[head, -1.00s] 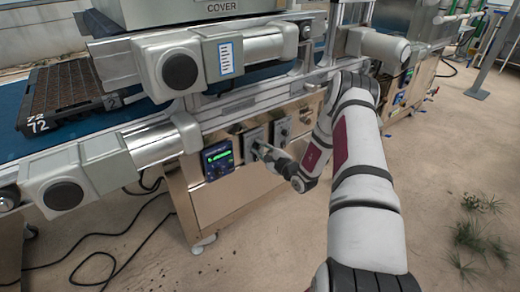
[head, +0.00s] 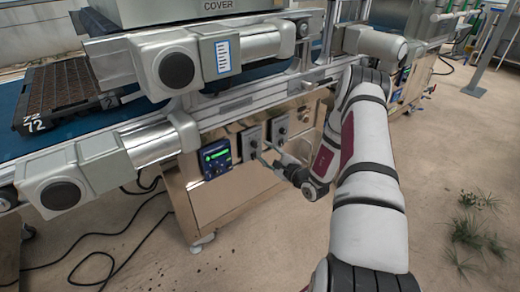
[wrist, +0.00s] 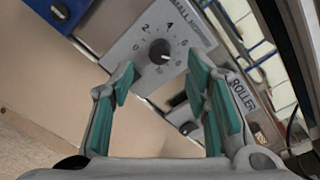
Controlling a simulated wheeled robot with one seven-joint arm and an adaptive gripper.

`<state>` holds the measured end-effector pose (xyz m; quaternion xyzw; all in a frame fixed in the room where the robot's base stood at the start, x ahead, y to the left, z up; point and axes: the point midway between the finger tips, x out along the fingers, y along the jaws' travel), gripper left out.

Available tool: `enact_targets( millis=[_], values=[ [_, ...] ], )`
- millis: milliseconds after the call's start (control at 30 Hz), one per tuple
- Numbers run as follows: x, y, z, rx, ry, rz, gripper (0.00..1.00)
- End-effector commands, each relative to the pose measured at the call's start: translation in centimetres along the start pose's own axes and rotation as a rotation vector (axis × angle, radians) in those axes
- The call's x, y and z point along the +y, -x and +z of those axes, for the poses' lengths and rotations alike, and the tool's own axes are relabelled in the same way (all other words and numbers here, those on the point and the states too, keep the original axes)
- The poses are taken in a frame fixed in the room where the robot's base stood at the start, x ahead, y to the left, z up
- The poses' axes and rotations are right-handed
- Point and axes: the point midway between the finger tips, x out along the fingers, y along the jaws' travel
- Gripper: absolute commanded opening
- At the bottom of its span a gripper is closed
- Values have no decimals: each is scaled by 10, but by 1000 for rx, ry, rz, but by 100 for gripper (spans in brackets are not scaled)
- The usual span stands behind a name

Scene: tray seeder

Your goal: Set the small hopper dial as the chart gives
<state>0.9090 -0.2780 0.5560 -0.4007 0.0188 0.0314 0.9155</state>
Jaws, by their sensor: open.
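The small hopper dial is a black round knob (wrist: 160,52) on a grey plate with numbers around it, in the wrist view. In the head view my gripper (head: 264,154) is just in front of the dial plate (head: 250,138). A blue-edged paper chart (head: 223,56) hangs above, too small to read.
A blue display box (head: 215,158) with green digits is left of the dial plate. Another dial plate (head: 279,130) is to its right. A "ROLLER" label (wrist: 243,95) and another black knob (wrist: 188,128) show in the wrist view. Conveyor rails run above the panel.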

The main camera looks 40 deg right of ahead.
Motion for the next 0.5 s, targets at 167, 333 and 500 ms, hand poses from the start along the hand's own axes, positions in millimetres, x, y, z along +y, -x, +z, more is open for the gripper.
enact_targets(
  millis=[167,333,500],
  values=[
    [0,36,-1,2,-1,1,43],
    [0,57,0,1,-1,1,43],
    [0,64,0,0,0,1,43]
  ],
)
